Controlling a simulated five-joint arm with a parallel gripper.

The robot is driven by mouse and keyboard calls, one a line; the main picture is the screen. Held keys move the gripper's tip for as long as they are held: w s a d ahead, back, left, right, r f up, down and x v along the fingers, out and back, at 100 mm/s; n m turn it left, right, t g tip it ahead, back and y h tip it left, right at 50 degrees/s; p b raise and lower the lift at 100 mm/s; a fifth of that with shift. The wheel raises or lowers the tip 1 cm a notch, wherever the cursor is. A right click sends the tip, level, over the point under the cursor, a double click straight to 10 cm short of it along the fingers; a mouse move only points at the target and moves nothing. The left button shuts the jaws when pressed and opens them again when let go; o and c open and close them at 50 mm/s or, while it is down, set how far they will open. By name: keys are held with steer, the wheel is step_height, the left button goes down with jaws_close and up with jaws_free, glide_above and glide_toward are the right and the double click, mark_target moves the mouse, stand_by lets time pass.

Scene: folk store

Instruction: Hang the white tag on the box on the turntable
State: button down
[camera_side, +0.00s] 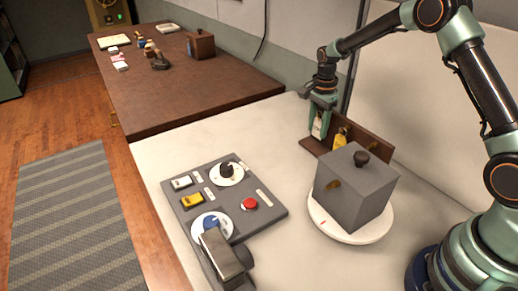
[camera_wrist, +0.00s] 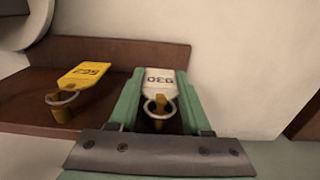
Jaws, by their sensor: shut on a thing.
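The white tag (camera_wrist: 159,82), printed with 030 upside down in the wrist view, sits between the green fingers of my gripper (camera_wrist: 158,100). My gripper (camera_side: 322,103) is shut on it at the brown wooden rack (camera_side: 371,142). The tag has a ring and is beside a brass peg; I cannot tell whether the ring is still around it. The white tag also shows in the side view (camera_side: 318,127). The grey box (camera_side: 352,196) with a dark knob stands on the white turntable (camera_side: 340,231), with a brass hook on its front left face.
A yellow tag (camera_wrist: 84,74) hangs on the rack beside my gripper. A grey control panel (camera_side: 267,199) with a red button, dials and switches lies left of the turntable. The white table is clear between panel and rack. A brown table stands at the back left.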

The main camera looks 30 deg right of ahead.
steer(key=shift+a, duration=0.75)
stand_by(0.4)
steer(key=shift+a, duration=0.25)
steer(key=shift+a, duration=0.1)
steer(key=shift+a+r, duration=0.3)
steer(key=shift+a, duration=0.55)
steer(key=shift+a+r, duration=0.25)
steer(key=shift+a, duration=0.55)
steer(key=shift+a, duration=0.1)
